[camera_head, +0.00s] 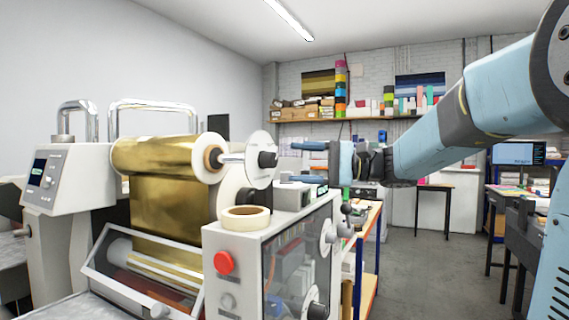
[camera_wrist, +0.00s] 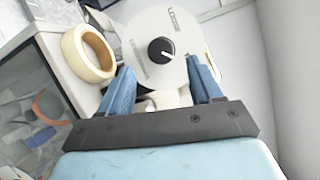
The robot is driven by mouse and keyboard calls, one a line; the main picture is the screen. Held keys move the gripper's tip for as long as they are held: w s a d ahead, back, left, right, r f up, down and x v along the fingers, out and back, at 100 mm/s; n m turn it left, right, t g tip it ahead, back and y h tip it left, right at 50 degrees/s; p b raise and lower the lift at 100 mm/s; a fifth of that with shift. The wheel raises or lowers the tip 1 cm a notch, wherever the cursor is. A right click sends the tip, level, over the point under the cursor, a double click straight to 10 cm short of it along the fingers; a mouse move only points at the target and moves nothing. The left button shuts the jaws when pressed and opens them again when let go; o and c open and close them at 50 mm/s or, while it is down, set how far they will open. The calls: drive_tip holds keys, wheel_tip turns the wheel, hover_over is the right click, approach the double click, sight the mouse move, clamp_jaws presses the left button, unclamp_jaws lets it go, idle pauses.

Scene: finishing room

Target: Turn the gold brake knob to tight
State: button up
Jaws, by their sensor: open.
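The gold brake knob (camera_head: 268,160) is a small black knob on a white round dial plate (camera_head: 259,146), at the near end of the gold foil roll (camera_head: 160,157). In the wrist view the knob (camera_wrist: 161,50) faces me and bears a white pointer line slanting toward the lower right. Small lettering is printed on the dial plate (camera_wrist: 190,30), too blurred to read surely. My gripper (camera_head: 295,146) is open and empty, its blue fingers pointing left toward the knob, apart from it. In the wrist view the fingers of my gripper (camera_wrist: 159,68) spread either side below the knob.
A roll of cream tape (camera_head: 246,216) lies on the machine top below the dial; it also shows in the wrist view (camera_wrist: 88,55). The machine's front has a red button (camera_head: 223,262) and a clear side panel. The floor (camera_head: 400,260) to the right is open.

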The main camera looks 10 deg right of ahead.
drive_tip(key=v, duration=0.8)
drive_tip(key=shift+d, duration=0.35)
drive_tip(key=shift+f, duration=0.1)
drive_tip(key=s+a+f+g+h, duration=0.2)
drive_tip(key=s+a+f+h, duration=0.2)
drive_tip(key=s+f+h, duration=0.5)
drive_tip(key=s+d+f+n+t+h, duration=0.2)
drive_tip(key=s+d+f+h, duration=0.1)
drive_tip(key=f, duration=0.3)
drive_tip(key=s+d+f+n+t+h, duration=0.1)
drive_tip(key=s+d+f+n+h, duration=0.1)
drive_tip(key=s+d+f+h, duration=0.2)
wheel_tip(320, 180, down, 3)
drive_tip(key=shift+s+f+n+t+h, duration=0.1)
drive_tip(key=shift+s+n+t+h, duration=0.3)
drive_tip(key=shift+s+h, duration=0.75)
